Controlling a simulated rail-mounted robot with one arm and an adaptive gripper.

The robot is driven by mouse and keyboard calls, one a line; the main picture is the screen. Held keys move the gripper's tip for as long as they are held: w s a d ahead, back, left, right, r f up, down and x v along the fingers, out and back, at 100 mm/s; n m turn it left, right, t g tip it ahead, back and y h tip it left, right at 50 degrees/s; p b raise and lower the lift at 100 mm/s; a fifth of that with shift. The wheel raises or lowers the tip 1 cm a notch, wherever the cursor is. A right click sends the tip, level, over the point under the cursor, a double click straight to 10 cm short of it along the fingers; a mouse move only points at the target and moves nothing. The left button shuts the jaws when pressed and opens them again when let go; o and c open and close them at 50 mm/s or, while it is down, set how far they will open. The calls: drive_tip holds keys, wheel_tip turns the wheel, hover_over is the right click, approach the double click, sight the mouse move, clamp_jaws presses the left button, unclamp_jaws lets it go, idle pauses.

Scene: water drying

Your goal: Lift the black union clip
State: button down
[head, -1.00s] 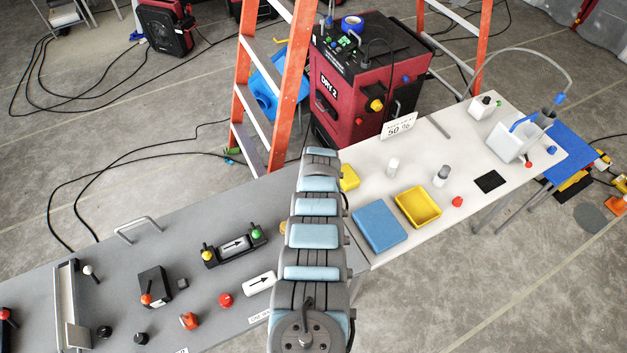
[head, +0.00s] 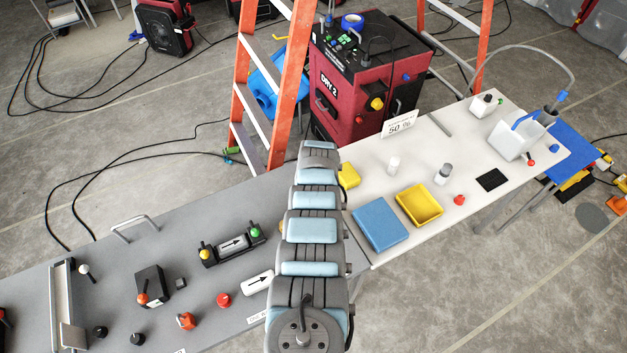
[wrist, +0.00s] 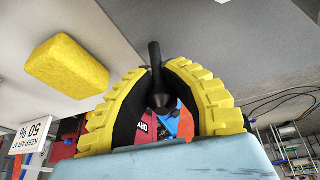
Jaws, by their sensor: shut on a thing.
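In the wrist view my gripper (wrist: 158,72) has its two yellow ribbed fingers closed around a black piece, which I take to be the black union clip (wrist: 155,57). It has a narrow stem and a flared dark end between the fingers. The fingers partly hide it. I cannot tell clearly whether it is clear of the surface. In the head view my own arm hides the gripper and the clip.
A yellow sponge (wrist: 68,67) is beside my gripper and shows in the head view (head: 349,175). A blue block (head: 380,223) and yellow tray (head: 419,205) are on the white table. A black flow unit (head: 231,244) stands on the grey table. An orange ladder (head: 291,80) rises behind.

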drive_tip(key=shift+w+a+f+g+h+b, duration=0.4)
drive_tip(key=shift+g+b, duration=0.4)
drive_tip(key=shift+b, duration=4.8)
drive_tip(key=b, duration=0.6)
drive_tip(key=shift+d, duration=0.1)
drive_tip(key=shift+r+g+b, duration=0.3)
drive_tip(key=shift+r+b, duration=0.05)
drive_tip(key=shift+b, duration=0.5)
drive_tip(key=c, duration=0.9)
unclamp_jaws()
drive_tip(key=shift+c, duration=0.2)
drive_tip(key=shift+o, duration=0.3)
drive_tip(key=shift+r, duration=0.15)
